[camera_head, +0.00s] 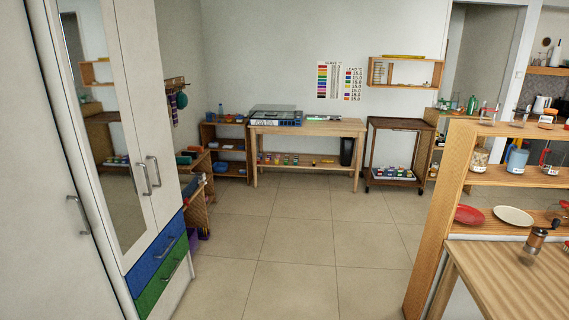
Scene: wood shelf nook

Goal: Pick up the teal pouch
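Two small teal things show, and I cannot tell from here which, if either, is the pouch. One teal item (181,100) hangs from a wall rack at the left, beside a purple item (173,105). The other teal item (184,160) lies on the low wood shelf unit below the rack, near the white cabinet. Both are small and far off. My gripper is not in view.
A white cabinet (158,160) with a mirror stands close at left and partly hides the low shelf unit (197,190). A wood workbench (305,129) stands at the back. A wood shelf and table (505,265) fill the right. Tiled floor (290,245) between is clear.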

